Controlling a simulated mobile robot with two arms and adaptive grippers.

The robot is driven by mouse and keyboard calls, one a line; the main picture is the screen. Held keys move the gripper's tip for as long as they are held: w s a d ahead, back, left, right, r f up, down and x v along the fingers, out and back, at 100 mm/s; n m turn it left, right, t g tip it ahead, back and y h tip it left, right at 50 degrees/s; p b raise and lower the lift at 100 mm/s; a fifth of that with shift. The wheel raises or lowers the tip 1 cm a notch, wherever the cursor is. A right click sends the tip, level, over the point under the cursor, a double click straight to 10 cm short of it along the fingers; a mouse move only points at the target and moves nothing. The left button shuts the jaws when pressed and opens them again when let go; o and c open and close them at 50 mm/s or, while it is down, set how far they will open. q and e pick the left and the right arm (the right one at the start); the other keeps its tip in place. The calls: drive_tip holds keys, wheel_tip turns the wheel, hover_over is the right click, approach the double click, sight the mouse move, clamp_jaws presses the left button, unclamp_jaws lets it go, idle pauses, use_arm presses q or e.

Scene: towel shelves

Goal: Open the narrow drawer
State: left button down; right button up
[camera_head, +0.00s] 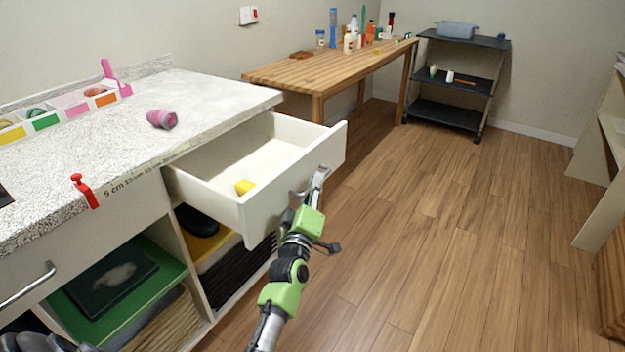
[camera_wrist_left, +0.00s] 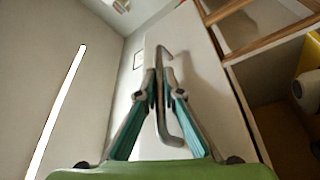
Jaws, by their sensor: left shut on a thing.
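The narrow drawer (camera_head: 300,180) is pulled well out from under the speckled counter, and its white inside shows. A small yellow object (camera_head: 245,187) lies in it near the front. My left gripper (camera_head: 312,185) is at the drawer's front face. In the left wrist view, the gripper (camera_wrist_left: 159,84) is shut on the curved metal handle (camera_wrist_left: 174,134), whose ends stick out past the fingers, with the pale drawer front (camera_wrist_left: 203,100) behind.
The counter (camera_head: 215,100) holds a pink roll (camera_head: 161,119), a divided tray (camera_head: 75,108) and a red clamp (camera_head: 85,190). Open shelves lie below. A wooden table (camera_head: 330,72) and a dark cart (camera_head: 455,80) stand behind. The wooden floor (camera_head: 450,220) to the right is clear.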

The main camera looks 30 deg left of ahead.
use_arm(q)
drive_tip(key=shift+d+f, duration=0.1)
drive_tip(key=shift+d, duration=0.2)
use_arm(e)
drive_tip(key=shift+s+d+f, duration=0.15)
drive_tip(key=shift+d, duration=0.15)
use_arm(q)
drive_tip(key=c, duration=2.4)
unclamp_jaws()
drive_tip(key=shift+c, duration=0.2)
drive_tip(key=shift+a, duration=0.1)
drive_tip(key=v, duration=1.2)
